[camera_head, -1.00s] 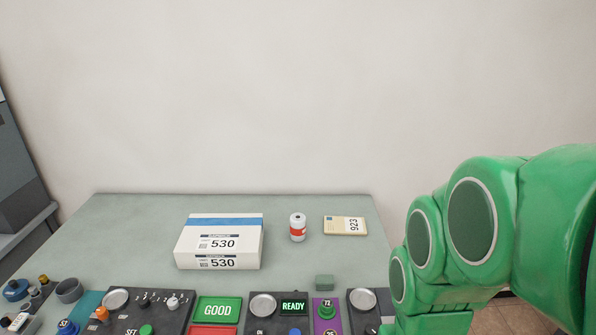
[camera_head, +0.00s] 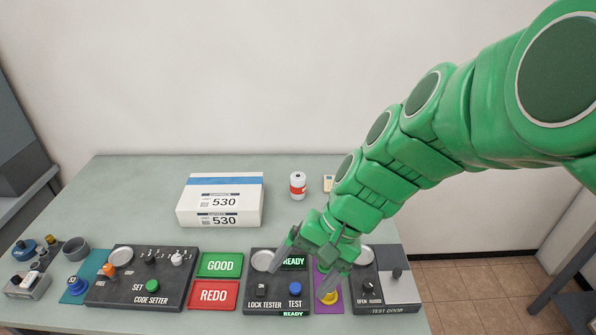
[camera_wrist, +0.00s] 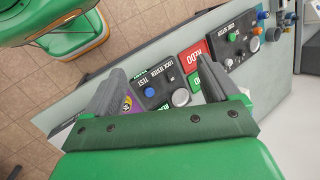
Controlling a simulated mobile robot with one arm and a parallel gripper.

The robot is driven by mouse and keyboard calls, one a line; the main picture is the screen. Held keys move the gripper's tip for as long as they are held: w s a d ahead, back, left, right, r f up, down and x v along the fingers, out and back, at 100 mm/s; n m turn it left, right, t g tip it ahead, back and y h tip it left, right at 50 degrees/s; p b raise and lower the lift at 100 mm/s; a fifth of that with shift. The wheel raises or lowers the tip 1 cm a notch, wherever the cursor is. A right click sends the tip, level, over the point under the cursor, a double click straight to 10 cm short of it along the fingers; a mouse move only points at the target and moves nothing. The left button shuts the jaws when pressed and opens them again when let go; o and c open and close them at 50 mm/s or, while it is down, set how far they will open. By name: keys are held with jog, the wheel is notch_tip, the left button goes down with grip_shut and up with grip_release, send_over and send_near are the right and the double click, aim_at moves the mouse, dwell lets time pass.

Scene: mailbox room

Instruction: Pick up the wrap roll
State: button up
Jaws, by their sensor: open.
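The wrap roll, a small white cylinder with a red band (camera_head: 297,186), stands upright on the grey-green table (camera_head: 130,195), right of a white box. It does not show in the wrist view. My gripper (camera_head: 303,268) is open and empty, its fingers pointing down above the lock tester panel, in front of the roll and apart from it.
A white box marked 530 (camera_head: 220,203) lies left of the roll. A yellowish packet (camera_head: 328,183) right of it is mostly hidden by my arm. Control panels, including the code setter (camera_head: 140,276), and green GOOD (camera_head: 220,265) and red REDO (camera_head: 213,295) plates line the front edge.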

jog(key=w+a+r+m+t+y, duration=0.1)
jog(key=w+a+m+y, duration=0.3)
jog(key=w+a, duration=0.5)
jog(key=m+t+y, duration=0.2)
jog(key=m+t, duration=0.7)
jog(key=m, duration=0.6)
send_over(298, 181)
jog(key=s+a, duration=0.3)
jog(key=s, duration=0.7)
notch_tip(298, 181, down, 10)
jog(key=w+d+f+m+h, duration=0.1)
jog(key=w+d+f+m, duration=0.1)
jog(key=f, duration=0.1)
jog(key=w+d+f+m+t+h, duration=0.1)
jog(key=w+d+f+m, duration=0.1)
jog(key=d+f, duration=0.1)
jog(key=w+d+f+m+t, duration=0.1)
jog(key=w+d+f+m, duration=0.1)
jog(key=f, duration=0.3)
jog(key=shift+w+d+f+h, duration=0.15)
jog(key=shift+w+d+h, duration=0.25)
jog(key=shift+w, duration=0.15)
jog(key=shift+w+a+f, duration=0.25)
jog(key=shift+w+a, duration=0.1)
jog(key=shift+r+x, duration=0.15)
jog(key=shift+x, duration=1.5)
jog(key=shift+r+x, duration=0.2)
jog(key=shift+x, duration=1.5)
jog(key=shift+w, duration=0.15)
jog(key=c, duration=1)
